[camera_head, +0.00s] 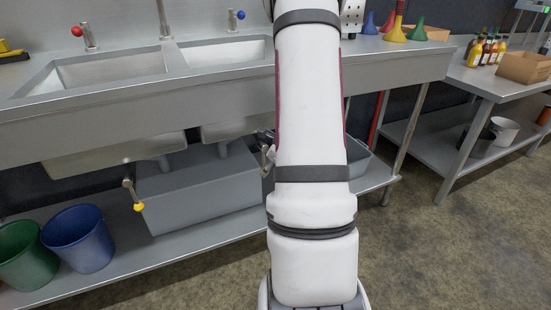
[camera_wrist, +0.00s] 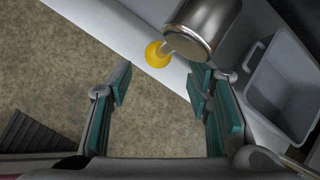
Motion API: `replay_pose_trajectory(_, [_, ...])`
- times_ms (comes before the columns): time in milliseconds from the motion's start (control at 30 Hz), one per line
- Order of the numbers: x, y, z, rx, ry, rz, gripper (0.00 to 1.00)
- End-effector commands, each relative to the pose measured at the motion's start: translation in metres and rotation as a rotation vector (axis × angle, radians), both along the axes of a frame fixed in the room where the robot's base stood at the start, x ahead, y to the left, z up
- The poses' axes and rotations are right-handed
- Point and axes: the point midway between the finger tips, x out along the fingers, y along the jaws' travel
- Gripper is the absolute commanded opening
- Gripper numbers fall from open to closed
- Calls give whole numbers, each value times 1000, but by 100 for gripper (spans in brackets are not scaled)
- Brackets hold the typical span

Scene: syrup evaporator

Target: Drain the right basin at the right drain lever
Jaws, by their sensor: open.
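The right basin (camera_head: 222,52) is sunk in the steel counter; my arm covers its right side. Under it, a bit of metal fitting (camera_head: 268,156) shows at my arm's left edge, and the rest is hidden. In the wrist view a round yellow knob (camera_wrist: 156,54) sits on a short stem beside a shiny metal cylinder (camera_wrist: 205,22). It looks like the right drain lever's knob, but the head view does not show it. My gripper (camera_wrist: 160,76) is open and empty, its teal pads apart. The knob lies beyond the fingertips, between them in the picture, with no contact visible.
The left basin (camera_head: 110,70) has its own yellow-knobbed lever (camera_head: 138,206) below. A long grey tub (camera_head: 200,195) stands on the lower shelf, with green (camera_head: 25,255) and blue (camera_head: 78,240) buckets left. A grey bin (camera_wrist: 285,75) is right of the knob. Floor is clear at right.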

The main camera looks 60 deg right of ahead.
Motion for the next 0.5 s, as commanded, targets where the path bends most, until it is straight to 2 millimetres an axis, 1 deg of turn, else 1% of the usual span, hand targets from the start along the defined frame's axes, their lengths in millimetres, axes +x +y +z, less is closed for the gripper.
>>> replay_pose_trajectory(33, [-5, 2, 11, -4, -1, 1, 46])
replay_pose_trajectory(200, [-19, 7, 35, -3, 0, 1, 46])
replay_pose_trajectory(300, [-25, 9, 45, -3, 0, 1, 46])
replay_pose_trajectory(500, [-30, 12, 52, 1, 1, 0, 46])
